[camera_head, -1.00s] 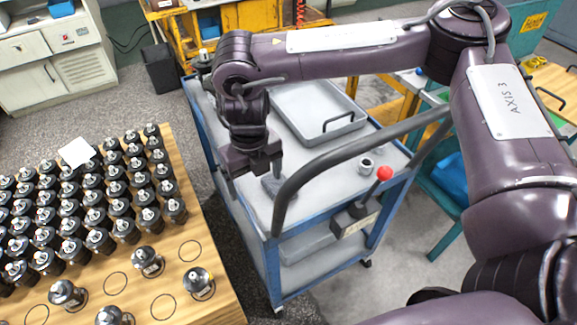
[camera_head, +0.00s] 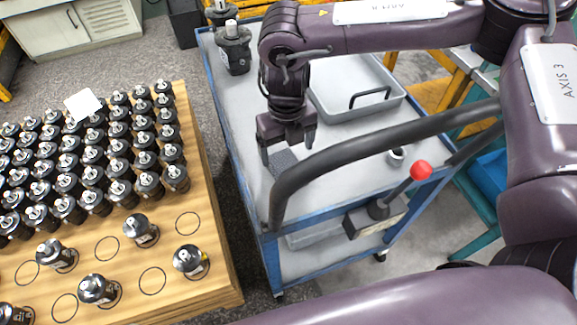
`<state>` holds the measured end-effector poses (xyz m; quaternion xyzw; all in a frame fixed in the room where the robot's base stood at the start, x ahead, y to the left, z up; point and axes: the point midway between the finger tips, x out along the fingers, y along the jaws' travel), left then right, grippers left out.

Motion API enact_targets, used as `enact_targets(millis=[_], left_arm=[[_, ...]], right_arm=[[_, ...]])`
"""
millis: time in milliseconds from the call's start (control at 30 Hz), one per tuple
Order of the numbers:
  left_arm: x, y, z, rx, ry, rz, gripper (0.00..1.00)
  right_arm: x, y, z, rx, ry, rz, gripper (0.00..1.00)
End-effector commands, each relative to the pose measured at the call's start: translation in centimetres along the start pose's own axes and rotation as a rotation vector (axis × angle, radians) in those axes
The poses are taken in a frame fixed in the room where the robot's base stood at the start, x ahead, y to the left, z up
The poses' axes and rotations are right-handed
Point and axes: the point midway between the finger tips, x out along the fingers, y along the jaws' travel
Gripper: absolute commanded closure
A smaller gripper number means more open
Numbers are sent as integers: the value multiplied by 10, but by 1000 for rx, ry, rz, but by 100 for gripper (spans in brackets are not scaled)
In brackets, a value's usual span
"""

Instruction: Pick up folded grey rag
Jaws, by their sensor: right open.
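The folded grey rag (camera_head: 283,165) lies on the grey top of the blue cart (camera_head: 240,160), near its left edge. It is a small dark grey patch, partly hidden by my gripper and the cart's handle. My right gripper (camera_head: 288,152) points down over the rag, with its two fingers apart and nothing held between them. I cannot tell whether the fingertips touch the rag or the cart top. My left gripper is not in view.
The cart's thick dark handle (camera_head: 370,143) curves close in front of the gripper. A grey tray (camera_head: 358,100), a small metal ring (camera_head: 396,156) and dark motors (camera_head: 235,48) stand on the cart. A red-knobbed lever (camera_head: 420,170) is at its front. A wooden table (camera_head: 215,265) holds many motors.

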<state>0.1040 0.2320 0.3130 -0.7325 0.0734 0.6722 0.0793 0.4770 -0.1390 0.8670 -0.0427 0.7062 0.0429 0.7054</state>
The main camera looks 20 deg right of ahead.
Motion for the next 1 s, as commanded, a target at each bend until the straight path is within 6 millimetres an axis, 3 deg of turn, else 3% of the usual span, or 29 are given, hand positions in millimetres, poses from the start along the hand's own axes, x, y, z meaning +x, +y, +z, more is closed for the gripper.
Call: enact_targets(millis=[333,633,1000], left_arm=[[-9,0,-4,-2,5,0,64],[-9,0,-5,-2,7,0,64],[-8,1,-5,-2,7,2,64]], right_arm=[[46,4,-9,0,2,0,15],[53,4,-8,0,-1,0,15],[52,4,-8,0,0,0,62]])
